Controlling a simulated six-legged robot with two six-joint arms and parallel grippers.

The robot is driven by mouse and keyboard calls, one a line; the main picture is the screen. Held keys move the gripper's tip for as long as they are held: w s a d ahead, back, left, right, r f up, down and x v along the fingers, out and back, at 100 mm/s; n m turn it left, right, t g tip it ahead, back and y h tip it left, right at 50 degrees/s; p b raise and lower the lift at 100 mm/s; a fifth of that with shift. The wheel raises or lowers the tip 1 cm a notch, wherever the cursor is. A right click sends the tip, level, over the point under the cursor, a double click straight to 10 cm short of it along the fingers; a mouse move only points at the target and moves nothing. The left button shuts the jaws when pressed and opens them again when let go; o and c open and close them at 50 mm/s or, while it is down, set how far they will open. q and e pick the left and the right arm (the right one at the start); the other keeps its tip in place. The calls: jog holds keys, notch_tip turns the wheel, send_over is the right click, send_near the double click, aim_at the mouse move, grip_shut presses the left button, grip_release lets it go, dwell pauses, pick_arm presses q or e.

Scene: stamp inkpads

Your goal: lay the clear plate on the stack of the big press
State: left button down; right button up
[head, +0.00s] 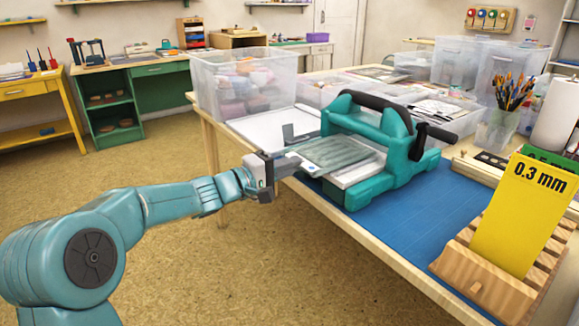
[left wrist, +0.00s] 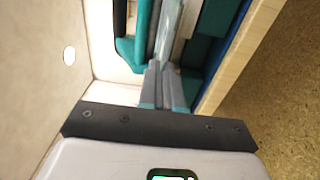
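The big press (head: 385,140) is teal with a dark roller bar and a crank, and stands on the table. Its pale bed (head: 356,174) sticks out toward the left front. The clear plate (head: 335,153) looks grey-green and lies flat over this bed; I cannot tell whether it touches what is below. Any stack under it is hidden. My left gripper (head: 286,165) is at the plate's left edge. In the left wrist view its fingers (left wrist: 165,84) are close together on the plate's near edge, with the plate reaching away beyond them. My right gripper is not in view.
A blue mat (head: 420,220) covers the table right of the press. A wooden rack (head: 490,275) with a yellow "0.3 mm" card (head: 525,215) stands at the right front. A clear bin (head: 240,85) stands behind the gripper. A pencil cup (head: 500,130) stands far right.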

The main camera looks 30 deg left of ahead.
pick_arm(q)
jog(key=shift+f+b, duration=0.2)
jog(key=shift+b, duration=0.2)
dwell(0.3)
jog(key=c, duration=1.2)
grip_release()
jog(key=shift+c, duration=0.2)
jog(key=b+v, duration=0.2)
jog(key=v, duration=0.3)
